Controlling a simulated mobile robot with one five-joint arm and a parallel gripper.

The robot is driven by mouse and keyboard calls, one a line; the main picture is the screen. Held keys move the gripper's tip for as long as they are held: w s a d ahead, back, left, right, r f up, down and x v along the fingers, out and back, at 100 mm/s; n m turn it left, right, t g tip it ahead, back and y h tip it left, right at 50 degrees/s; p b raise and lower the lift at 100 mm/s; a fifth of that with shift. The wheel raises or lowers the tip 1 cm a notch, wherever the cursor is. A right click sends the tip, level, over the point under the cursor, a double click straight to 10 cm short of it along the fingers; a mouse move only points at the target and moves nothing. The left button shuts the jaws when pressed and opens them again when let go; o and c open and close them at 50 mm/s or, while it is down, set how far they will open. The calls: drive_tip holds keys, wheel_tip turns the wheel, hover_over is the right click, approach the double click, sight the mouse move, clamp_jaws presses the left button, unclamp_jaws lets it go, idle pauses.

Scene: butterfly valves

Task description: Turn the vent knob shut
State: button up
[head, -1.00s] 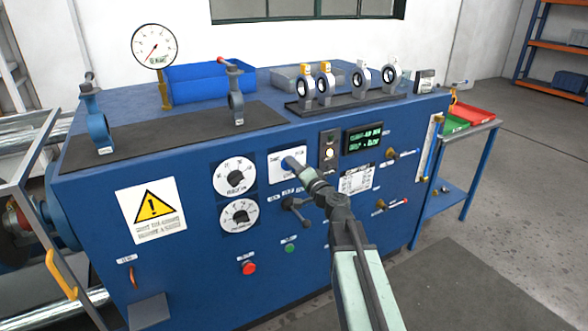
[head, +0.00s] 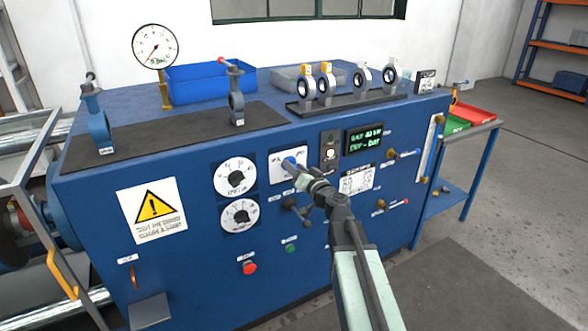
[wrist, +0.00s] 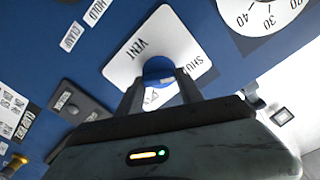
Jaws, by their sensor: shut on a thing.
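The vent knob (head: 289,162) is blue and sits on a white plate (head: 281,171) on the front of the blue cabinet. In the wrist view the knob (wrist: 158,70) is between my two dark fingers, and the plate (wrist: 126,68) reads VENT on the left and SHUT, partly cut off by my finger, on the right. My gripper (head: 297,168) is shut on the knob; it also shows in the wrist view (wrist: 161,84). The fingers hide the lower part of the knob, and I cannot tell which mark it points to.
Two round dials (head: 236,177) are left of the plate. A black lever (head: 292,205) is just below my gripper. A lamp panel (head: 330,150) and a green-lettered display (head: 364,138) are to the right. A red button (head: 250,268) is lower down.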

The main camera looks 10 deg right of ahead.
idle(0.4)
drive_tip(key=o, duration=1.4)
